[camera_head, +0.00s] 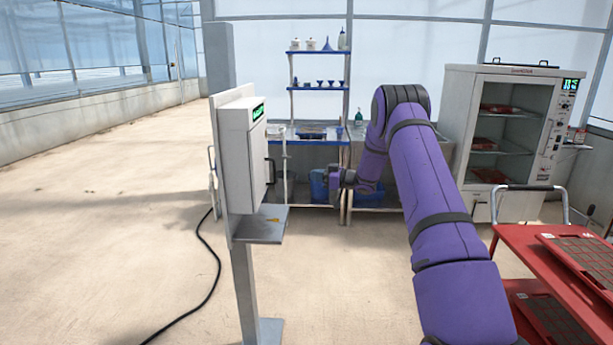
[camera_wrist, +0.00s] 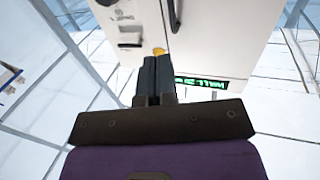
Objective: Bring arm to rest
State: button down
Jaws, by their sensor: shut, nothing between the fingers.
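My purple arm reaches forward from the lower right of the head view, bends at a high elbow and comes down to the wrist. My gripper (camera_wrist: 157,60) shows in the wrist view with its two dark fingers side by side and shut, with nothing between them. In the head view the dark end of my arm (camera_head: 336,186) is small, in the air right of the white box on the post, and its fingers are hard to make out. The white box (camera_head: 241,150) with a green display also fills the top of the wrist view (camera_wrist: 215,35), upside down.
A grey post carries the box and a small shelf (camera_head: 262,226). A black cable (camera_head: 205,285) lies on the floor at left. A red cart (camera_head: 520,240) with trays stands at right, a white oven-like cabinet (camera_head: 512,85) behind it. A workbench (camera_head: 300,140) stands behind. Open floor lies left.

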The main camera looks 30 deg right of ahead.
jog(key=shift+s+d, duration=0.25)
jog(key=s+a+r+m+t+h, duration=0.1)
jog(key=s+a+r+m+h, duration=0.2)
jog(key=r, duration=0.5)
jog(key=s+a+r+h, duration=0.15)
jog(key=r+h, duration=0.25)
jog(key=r, duration=0.4)
jog(key=s+a+r+m+t+h, duration=0.1)
jog(key=s+a+r+m+h, duration=0.2)
jog(key=r, duration=0.5)
jog(key=s+a+r+m+g+h, duration=0.1)
jog(key=s+a+g, duration=0.15)
jog(key=s, duration=0.55)
jog(key=s+a+r+m+g+h, duration=0.1)
jog(key=s+a+r+h, duration=0.1)
jog(key=s+a, duration=0.35)
jog(key=s+a+r+g+h, duration=0.1)
jog(key=s+a+g, duration=0.1)
jog(key=s, duration=0.7)
jog(key=s+a+f+g+y, duration=0.1)
jog(key=s+a+f+g, duration=0.1)
jog(key=s, duration=0.9)
jog(key=s+a+f+g+y, duration=0.1)
jog(key=s+a+f+g, duration=0.2)
jog(key=s, duration=0.9)
jog(key=a+f, duration=0.1)
jog(key=a, duration=0.2)
jog(key=shift+s+f+y, duration=0.15)
jog(key=shift+f+y, duration=0.2)
jog(key=shift+y, duration=0.05)
